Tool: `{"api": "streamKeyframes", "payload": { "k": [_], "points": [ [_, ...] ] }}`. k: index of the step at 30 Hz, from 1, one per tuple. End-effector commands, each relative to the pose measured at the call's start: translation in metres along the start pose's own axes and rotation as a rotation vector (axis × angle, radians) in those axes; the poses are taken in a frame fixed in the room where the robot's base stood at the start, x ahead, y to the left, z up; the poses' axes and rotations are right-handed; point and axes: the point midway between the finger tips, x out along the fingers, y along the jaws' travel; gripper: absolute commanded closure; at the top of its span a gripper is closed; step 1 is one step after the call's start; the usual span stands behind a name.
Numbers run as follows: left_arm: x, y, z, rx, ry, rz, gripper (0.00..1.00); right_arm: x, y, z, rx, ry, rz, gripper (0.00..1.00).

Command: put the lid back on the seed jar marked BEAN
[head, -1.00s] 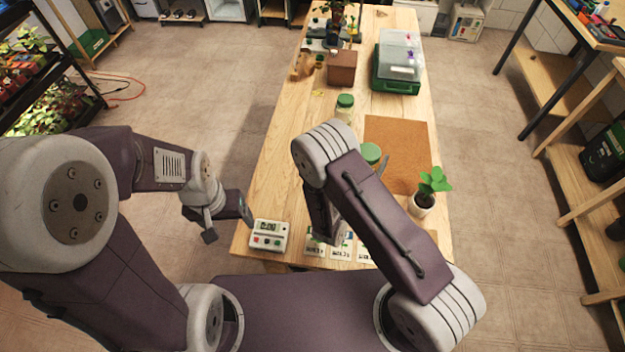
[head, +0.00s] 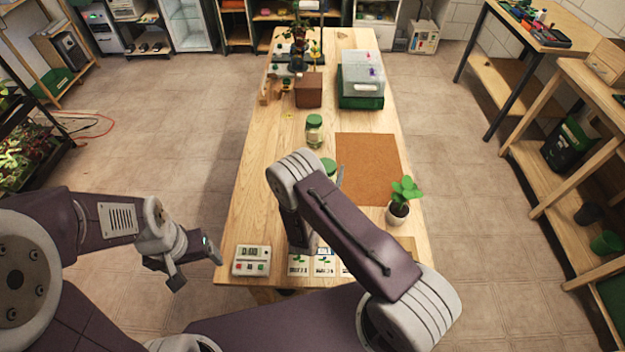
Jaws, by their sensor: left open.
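A glass jar with a green lid (head: 314,130) stands upright on the wooden table, left of the brown mat. A second green lid or green-topped jar (head: 328,165) shows nearer, mostly hidden behind my right arm. I cannot read BEAN on either. My left gripper (head: 198,262) is open and empty, off the table's left edge beside the white timer. My right gripper is hidden behind its own arm, which reaches over the near part of the table.
The brown mat (head: 370,168) is bare. A potted seedling (head: 400,205) stands at its near right corner. The white timer (head: 251,261) and seed cards (head: 324,262) lie at the front. A brown box (head: 308,90) and a green propagator tray (head: 361,101) stand farther back.

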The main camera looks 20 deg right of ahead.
Motion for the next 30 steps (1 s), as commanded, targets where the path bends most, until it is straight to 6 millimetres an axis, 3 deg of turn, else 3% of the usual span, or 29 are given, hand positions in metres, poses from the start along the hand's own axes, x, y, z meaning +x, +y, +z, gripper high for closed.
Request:
{"api": "streamKeyframes", "payload": {
  "k": [3,9,19,26,30],
  "points": [
    [0.001,0.0,0.0,0.0,0.0,0.0,0.21,0.007,0.025,-0.016,0.003,-0.003,0.001,1.0],
    [0.003,0.0,0.0,0.0,0.0,0.0,0.21,0.015,0.049,-0.03,0.001,-0.002,-0.001,1.0],
    [0.003,0.0,0.0,0.0,0.0,0.0,0.21,0.015,0.051,-0.033,-0.001,-0.001,-0.001,1.0],
    [0.003,0.0,0.0,0.0,0.0,0.0,0.21,0.015,0.051,-0.066,-0.001,-0.001,-0.001,1.0],
    [0.003,0.0,0.0,0.0,0.0,0.0,0.21,0.015,0.051,-0.072,0.0,-0.002,-0.001,1.0]
  ]
}}
